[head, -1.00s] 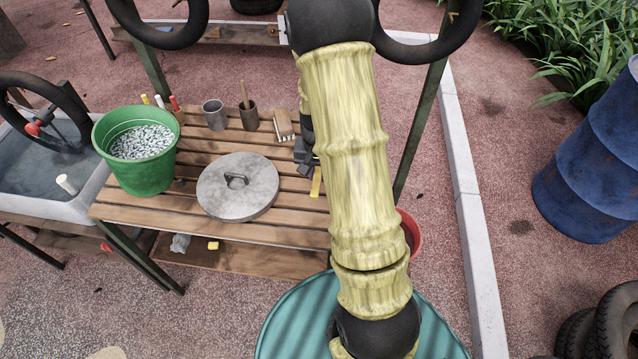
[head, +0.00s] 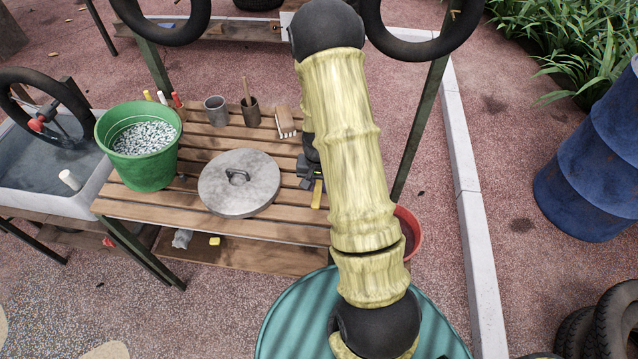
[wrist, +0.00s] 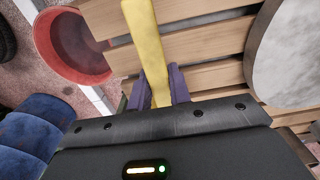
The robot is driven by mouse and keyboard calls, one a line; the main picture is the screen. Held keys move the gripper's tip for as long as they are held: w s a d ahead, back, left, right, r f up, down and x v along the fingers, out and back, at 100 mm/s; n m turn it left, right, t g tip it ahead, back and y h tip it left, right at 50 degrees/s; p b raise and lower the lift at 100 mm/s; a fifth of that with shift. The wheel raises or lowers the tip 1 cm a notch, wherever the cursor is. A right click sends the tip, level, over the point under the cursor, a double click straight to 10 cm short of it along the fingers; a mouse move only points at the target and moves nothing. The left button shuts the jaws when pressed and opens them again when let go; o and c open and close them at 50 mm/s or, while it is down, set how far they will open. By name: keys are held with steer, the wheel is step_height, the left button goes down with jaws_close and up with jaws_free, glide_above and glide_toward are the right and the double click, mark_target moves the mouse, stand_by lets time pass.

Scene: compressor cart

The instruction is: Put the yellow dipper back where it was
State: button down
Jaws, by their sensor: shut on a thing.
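The yellow dipper (head: 317,194) shows in the head view only as a short strip below my gripper, at the right end of the slatted bench; my arm hides much of that area. In the wrist view its long flat yellow handle (wrist: 146,40) runs up from between the fingers and out of the top edge. My gripper (wrist: 157,88) is shut on this handle. In the head view my gripper (head: 311,176) is partly hidden behind my arm. The dipper's far end is not in view. I cannot tell whether it touches the slats.
A teal drum (head: 290,310) stands in front.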

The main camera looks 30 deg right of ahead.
mark_target(318, 184)
steer(key=shift+f, duration=0.1)
steer(key=c, duration=1.3)
jaws_free()
step_height(318, 184, up, 12)
steer(key=shift+b, duration=0.3)
steer(key=shift+s+a+r, duration=0.1)
steer(key=shift+a+r, duration=0.05)
steer(key=shift+r, duration=0.05)
